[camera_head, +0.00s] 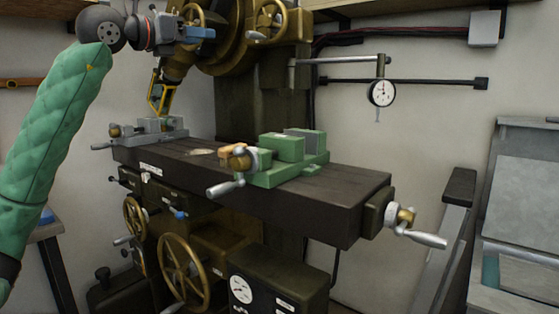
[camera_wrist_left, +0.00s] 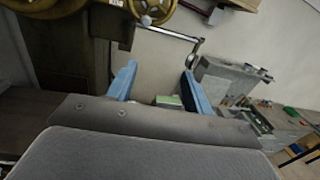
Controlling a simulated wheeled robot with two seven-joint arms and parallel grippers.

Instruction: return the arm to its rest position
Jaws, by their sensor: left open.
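My left arm, in a green padded sleeve, comes in from the left and reaches up to the top left of the head view. My left gripper (camera_head: 203,33) is raised there, in front of the milling machine's upper part and well above its table. In the left wrist view the two blue fingers of this gripper (camera_wrist_left: 159,85) stand apart with nothing held between them. A small green patch shows low between them, farther off. My right arm and gripper are not in view.
The machine's dark table (camera_head: 350,188) carries a green vise (camera_head: 285,150) and a smaller grey vise (camera_head: 160,130). A yellow-edged bracket (camera_head: 160,97) is above the grey vise. A dial gauge (camera_head: 382,93) hangs from a rod at right. Brass handwheels (camera_head: 268,20) are close to the gripper.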

